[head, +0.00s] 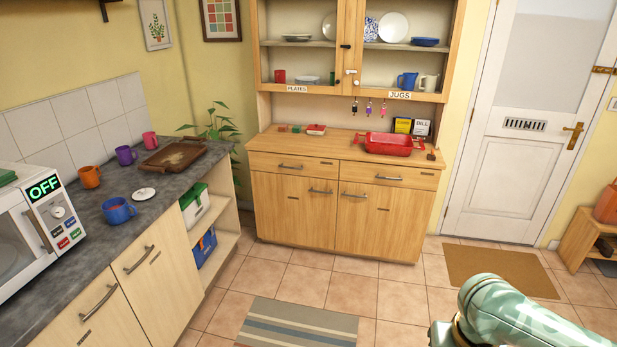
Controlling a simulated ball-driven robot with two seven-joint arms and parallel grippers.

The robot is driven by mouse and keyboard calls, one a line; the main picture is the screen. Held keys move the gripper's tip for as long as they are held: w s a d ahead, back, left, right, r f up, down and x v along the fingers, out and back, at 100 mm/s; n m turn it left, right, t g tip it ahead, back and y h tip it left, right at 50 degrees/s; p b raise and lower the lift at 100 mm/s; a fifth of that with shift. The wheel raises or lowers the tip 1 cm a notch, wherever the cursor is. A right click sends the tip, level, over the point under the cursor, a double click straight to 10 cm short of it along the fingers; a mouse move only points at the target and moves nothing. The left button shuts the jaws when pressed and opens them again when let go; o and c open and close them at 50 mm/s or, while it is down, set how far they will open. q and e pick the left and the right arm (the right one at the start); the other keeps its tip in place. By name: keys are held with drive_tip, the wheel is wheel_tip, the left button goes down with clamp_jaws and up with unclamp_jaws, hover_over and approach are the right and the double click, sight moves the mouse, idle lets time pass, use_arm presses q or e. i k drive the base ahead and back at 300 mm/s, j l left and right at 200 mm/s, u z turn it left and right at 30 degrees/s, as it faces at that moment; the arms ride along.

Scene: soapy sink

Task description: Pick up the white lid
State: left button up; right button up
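A small round white lid (144,194) with a dark knob-like spot lies flat on the grey counter (95,238). It is just behind and to the right of a blue mug (118,211) and in front of a brown tray (175,157). Nothing covers the lid. My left gripper is not in the picture. Part of my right arm shows at the bottom right, but its gripper is not visible.
Orange (89,177), purple (126,156) and pink (150,140) mugs stand behind the lid along the counter. A microwave (35,225) reading OFF stands at the left. A dresser (340,190) stands at the back. The tiled floor around the striped mat (298,324) is clear.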

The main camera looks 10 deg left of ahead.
sight(141, 194)
drive_tip(key=i+j+u, duration=0.1)
drive_tip(key=i+u, duration=0.25)
drive_tip(key=i, duration=0.25)
drive_tip(key=i+u, duration=0.35)
drive_tip(key=i, duration=0.2)
drive_tip(key=i+l+u, duration=0.35)
drive_tip(key=i, duration=0.25)
drive_tip(key=i+j+u, duration=0.1)
drive_tip(key=i+u, duration=0.65)
drive_tip(key=i+l+u, duration=0.1)
drive_tip(key=i+u, duration=0.15)
drive_tip(key=u, duration=0.15)
drive_tip(key=i+l+u, duration=0.2)
drive_tip(key=i+u, duration=0.2)
drive_tip(key=i+l+u, duration=0.2)
drive_tip(key=u, duration=0.15)
drive_tip(key=i, duration=0.1)
